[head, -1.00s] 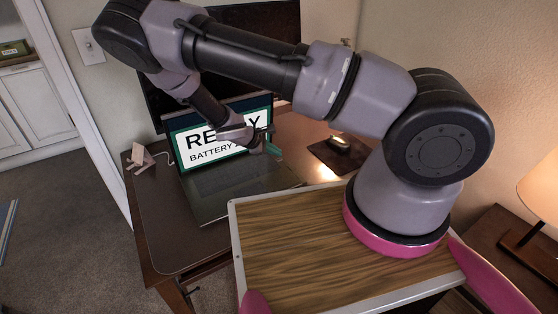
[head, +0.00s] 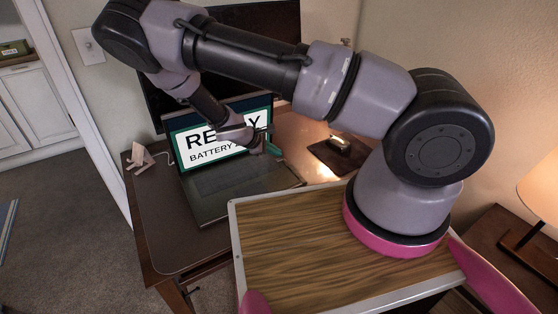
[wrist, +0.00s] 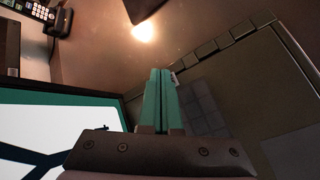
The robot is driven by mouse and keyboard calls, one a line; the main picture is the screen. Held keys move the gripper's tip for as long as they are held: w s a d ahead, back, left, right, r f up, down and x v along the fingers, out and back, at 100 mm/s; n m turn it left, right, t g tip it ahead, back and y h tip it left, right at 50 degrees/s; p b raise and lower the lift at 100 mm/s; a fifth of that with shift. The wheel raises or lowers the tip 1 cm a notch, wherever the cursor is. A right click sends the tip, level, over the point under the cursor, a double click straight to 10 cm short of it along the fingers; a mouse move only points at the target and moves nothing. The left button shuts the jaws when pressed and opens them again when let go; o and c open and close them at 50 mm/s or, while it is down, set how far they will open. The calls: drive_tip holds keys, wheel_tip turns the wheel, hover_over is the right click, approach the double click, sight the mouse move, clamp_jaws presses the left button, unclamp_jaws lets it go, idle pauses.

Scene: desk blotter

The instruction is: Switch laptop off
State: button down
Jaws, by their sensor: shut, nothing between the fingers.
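The laptop stands open on the desk, its lit screen (head: 195,150) showing large letters starting "RE" and the word "BATTERY", partly hidden by my arm. Its dark base (head: 232,196) lies flat toward me. My gripper (head: 273,149) is at the right side of the screen, above the base's far right part. In the wrist view my teal fingers (wrist: 161,78) are together with nothing between them. They point at the base's edge near one end of a row of raised blocks (wrist: 207,48). The screen (wrist: 50,130) fills the lower left there. I cannot tell whether the fingertips touch the laptop.
A dark monitor (head: 280,30) stands behind the laptop. A small pale pink object (head: 140,157) sits at the desk's left. A blotter (head: 325,158) with an object on it lies to the right. A phone (wrist: 40,12) shows in the wrist view. A lamp (head: 540,185) glows at right.

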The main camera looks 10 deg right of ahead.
sight(276, 161)
drive_tip(key=shift+f, duration=0.15)
drive_tip(key=shift+f, duration=0.25)
drive_tip(key=shift+f, duration=0.35)
idle(0.7)
drive_tip(key=shift+s+f, duration=0.2)
drive_tip(key=shift+f, duration=0.15)
idle(0.5)
drive_tip(key=shift+r, duration=0.1)
drive_tip(key=shift+w+r, duration=0.15)
drive_tip(key=shift+r, duration=0.6)
drive_tip(key=shift+r, duration=2.6)
